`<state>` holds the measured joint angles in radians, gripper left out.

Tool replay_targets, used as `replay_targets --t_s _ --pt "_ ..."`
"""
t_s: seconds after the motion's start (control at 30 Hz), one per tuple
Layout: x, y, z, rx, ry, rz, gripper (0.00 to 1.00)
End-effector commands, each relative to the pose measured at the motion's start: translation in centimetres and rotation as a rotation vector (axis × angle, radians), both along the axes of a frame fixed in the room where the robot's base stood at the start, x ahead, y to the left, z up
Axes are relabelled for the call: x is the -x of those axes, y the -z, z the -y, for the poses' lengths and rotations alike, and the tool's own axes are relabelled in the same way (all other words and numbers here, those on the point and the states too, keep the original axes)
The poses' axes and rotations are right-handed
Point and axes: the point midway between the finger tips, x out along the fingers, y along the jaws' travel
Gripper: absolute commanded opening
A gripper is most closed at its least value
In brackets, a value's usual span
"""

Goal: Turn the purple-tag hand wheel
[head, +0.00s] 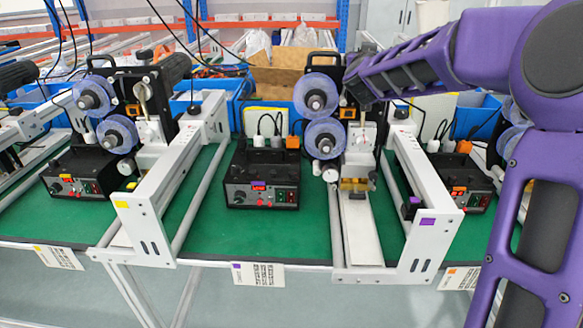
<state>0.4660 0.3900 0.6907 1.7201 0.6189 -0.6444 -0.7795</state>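The purple-tag coder stands in the middle, with a purple tag (428,222) on its white end frame (400,190). It carries two translucent blue reels with dark hubs, the upper reel (301,95) and the lower reel (312,139). My gripper (353,90) reaches in from the right to the coder's upper part, just right of the upper reel. It covers part of the coder head there. I cannot make out a hand wheel for certain, nor whether my gripper touches anything. Its fingers are too small and dark to tell open from shut.
The purple-tag control box (262,180) stands left of this coder on the green table (290,235). A yellow-tag coder (118,110) stands to the left. An orange-tag control box (458,185) is to the right, partly behind my arm. Blue bins (215,92) and a cardboard box (275,80) are behind.

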Motion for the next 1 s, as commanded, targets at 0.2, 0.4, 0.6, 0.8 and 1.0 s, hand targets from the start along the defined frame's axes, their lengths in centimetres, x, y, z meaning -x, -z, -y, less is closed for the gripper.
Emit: replay_targets --t_s 0.2,0.4,0.6,0.8,1.0 --pt "0.00 0.27 0.38 -0.001 -0.073 0.001 0.84" --pt "-0.04 0.26 0.43 -0.004 -0.138 0.000 0.84" --pt "-0.07 0.32 0.38 -0.006 -0.205 -0.003 0.84" --pt "-0.05 0.16 0.45 -0.008 -0.278 0.000 0.84" --pt "-0.07 0.15 0.29 -0.008 -0.367 -0.001 0.84"
